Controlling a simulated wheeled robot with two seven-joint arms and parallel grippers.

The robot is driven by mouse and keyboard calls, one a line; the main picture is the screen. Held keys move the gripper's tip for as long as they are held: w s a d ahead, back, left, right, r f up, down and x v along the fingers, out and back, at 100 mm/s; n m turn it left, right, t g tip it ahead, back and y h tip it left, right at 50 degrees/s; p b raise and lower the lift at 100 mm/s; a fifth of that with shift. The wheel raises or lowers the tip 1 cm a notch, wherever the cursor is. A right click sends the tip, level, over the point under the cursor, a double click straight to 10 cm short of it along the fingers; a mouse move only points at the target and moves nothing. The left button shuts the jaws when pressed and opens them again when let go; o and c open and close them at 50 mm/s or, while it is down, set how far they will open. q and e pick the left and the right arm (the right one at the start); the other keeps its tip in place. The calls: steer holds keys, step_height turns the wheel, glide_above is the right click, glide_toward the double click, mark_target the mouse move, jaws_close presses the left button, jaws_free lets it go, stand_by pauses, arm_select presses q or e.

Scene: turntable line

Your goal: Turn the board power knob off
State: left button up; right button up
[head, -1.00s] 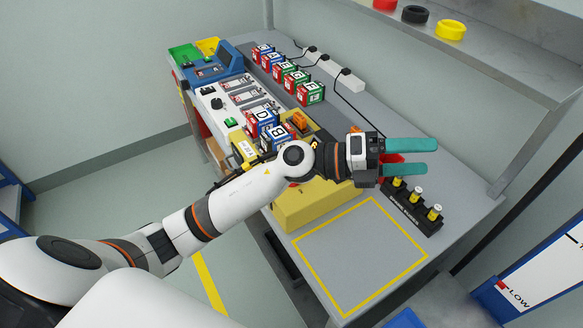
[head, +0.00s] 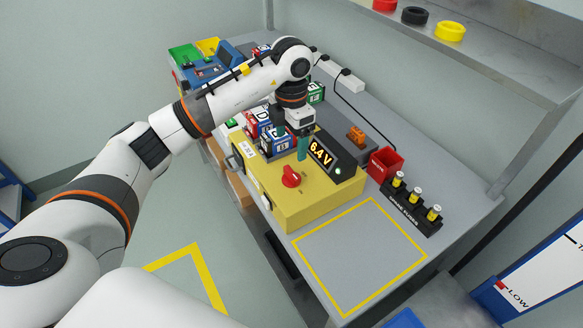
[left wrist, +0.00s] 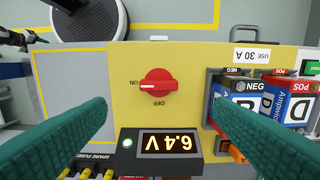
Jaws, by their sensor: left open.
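The red power knob (head: 291,177) sits on top of the yellow board box (head: 294,208). In the left wrist view the knob (left wrist: 160,82) has its white mark on the side of the ON label (left wrist: 133,83); the OFF label (left wrist: 163,103) is a quarter turn away. My left gripper (head: 292,150) points down over the box, above and behind the knob. Its teal fingers stand open and empty, one on each side of the knob in the left wrist view (left wrist: 160,105), not touching it. My right gripper is not in view.
A display (head: 324,154) reading 6.4 V stands on the box behind the knob. Labelled battery blocks (head: 277,142) sit on its left. A red bin (head: 385,163) and spare fuse rack (head: 411,207) lie to the right. The yellow-outlined area (head: 362,256) is clear.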

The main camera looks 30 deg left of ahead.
mark_target(291, 172)
arm_select(q)
step_height(291, 172, down, 10)
steer(key=shift+f+p, duration=0.25)
steer(key=shift+p, duration=0.95)
steer(key=c, duration=1)
